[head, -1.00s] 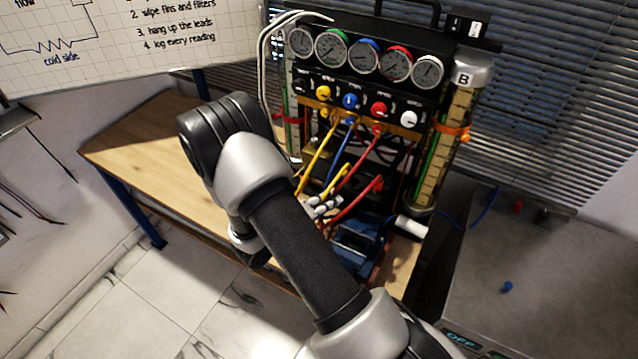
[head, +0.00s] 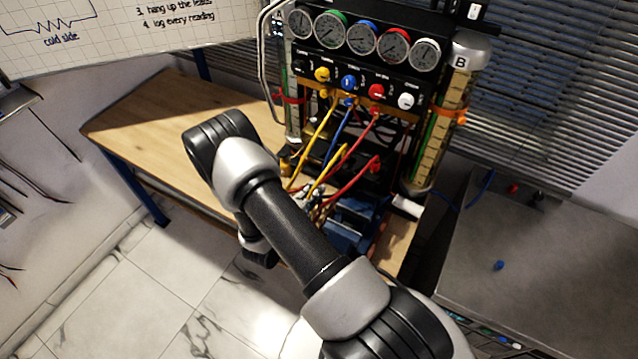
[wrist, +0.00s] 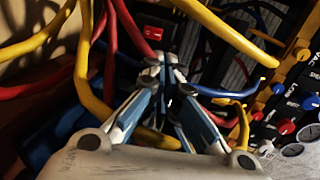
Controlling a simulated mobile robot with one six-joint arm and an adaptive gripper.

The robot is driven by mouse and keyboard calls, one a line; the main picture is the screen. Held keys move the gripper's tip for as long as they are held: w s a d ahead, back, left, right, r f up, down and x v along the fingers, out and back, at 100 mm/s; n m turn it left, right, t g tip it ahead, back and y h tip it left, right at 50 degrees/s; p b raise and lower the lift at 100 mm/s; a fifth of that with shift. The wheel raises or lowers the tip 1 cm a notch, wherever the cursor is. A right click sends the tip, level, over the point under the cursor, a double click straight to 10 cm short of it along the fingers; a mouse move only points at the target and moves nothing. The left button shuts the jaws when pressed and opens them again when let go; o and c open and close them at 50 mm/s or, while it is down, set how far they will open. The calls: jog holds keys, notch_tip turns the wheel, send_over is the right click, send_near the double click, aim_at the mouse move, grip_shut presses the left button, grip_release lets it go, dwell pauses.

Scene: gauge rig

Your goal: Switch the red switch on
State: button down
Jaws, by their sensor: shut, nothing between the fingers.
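The red switch (wrist: 155,36) is a red rocker in a dark panel, in the upper middle of the wrist view. My gripper (wrist: 166,66) is shut and empty, its fingertips just below the switch in that view. I cannot tell whether the tips touch the switch or which way the rocker is tilted. In the head view my gripper (head: 316,192) shows small beyond my arm, low in front of the gauge rig (head: 350,90), among the hoses. The switch cannot be made out in the head view.
Yellow hoses (wrist: 82,75), red hoses (wrist: 110,50) and a blue hose (wrist: 215,93) run close around my gripper. Gauges (head: 362,40) and coloured knobs sit above. A wooden bench (head: 150,130) lies left, a grey cabinet top (head: 560,260) right.

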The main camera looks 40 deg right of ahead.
jog(key=b+x, duration=0.1)
jog(key=x, duration=1.1)
jog(key=shift+d, duration=0.2)
jog(key=shift+w+d+g+y+p, duration=0.15)
jog(key=shift+d+g+y+p, duration=0.15)
jog(key=shift+d+y+p, duration=0.15)
jog(key=shift+r, duration=0.2)
jog(key=shift+r+p, duration=0.5)
jog(key=shift+r, duration=0.2)
